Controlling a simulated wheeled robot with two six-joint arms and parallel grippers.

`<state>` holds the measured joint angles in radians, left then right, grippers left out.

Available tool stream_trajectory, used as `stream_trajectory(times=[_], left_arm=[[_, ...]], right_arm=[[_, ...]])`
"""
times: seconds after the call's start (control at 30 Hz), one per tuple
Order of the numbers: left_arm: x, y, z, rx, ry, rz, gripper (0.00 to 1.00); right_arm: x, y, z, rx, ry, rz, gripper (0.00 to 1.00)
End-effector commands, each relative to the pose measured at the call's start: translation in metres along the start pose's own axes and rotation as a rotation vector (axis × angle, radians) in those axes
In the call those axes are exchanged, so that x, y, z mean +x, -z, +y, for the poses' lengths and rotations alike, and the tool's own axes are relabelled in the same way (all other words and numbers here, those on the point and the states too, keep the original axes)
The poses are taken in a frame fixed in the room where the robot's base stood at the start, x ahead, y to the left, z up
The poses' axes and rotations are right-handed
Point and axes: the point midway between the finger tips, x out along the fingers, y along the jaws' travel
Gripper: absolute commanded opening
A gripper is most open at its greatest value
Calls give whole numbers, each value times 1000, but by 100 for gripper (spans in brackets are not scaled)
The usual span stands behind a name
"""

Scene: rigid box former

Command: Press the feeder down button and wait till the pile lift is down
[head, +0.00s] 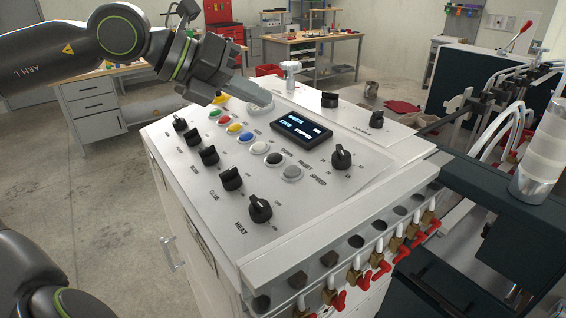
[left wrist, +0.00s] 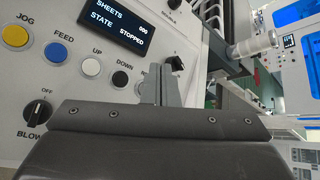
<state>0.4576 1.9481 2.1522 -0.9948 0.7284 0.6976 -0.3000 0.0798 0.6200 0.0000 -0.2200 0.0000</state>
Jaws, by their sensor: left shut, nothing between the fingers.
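The control panel (head: 205,185) has a row of coloured buttons. The black DOWN button (head: 275,158) also shows in the left wrist view (left wrist: 120,78), to the right of the white UP button (left wrist: 91,67) and left of the finger tips. My left gripper (head: 262,101) is shut and empty, reaching in from the upper left over the far part of the panel. In the left wrist view its fingers (left wrist: 160,90) cover part of the panel right of DOWN. The display (left wrist: 124,20) reads SHEETS 000 and STATE STOPPED. My right gripper is out of view. I cannot identify the pile lift.
Black knobs, including the HEAT knob (head: 260,208), stand up along the panel's near left edge. The SPEED knob (head: 341,157) stands right of the buttons. Red-handled valves (head: 380,275) line the near right side. Open floor (head: 90,200) lies to the left.

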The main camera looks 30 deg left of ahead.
Motion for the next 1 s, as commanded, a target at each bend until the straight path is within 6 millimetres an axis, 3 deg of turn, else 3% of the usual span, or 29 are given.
stream_trajectory(times=[0.37, 0.63, 1.0], left_arm=[[2, 2, 1, 0, 1, 1, 0], [23, 18, 17, -2, 1, 5, 0], [44, 32, 31, -4, 8, 2, 0]], right_arm=[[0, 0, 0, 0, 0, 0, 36], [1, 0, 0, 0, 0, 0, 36], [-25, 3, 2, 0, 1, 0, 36]])
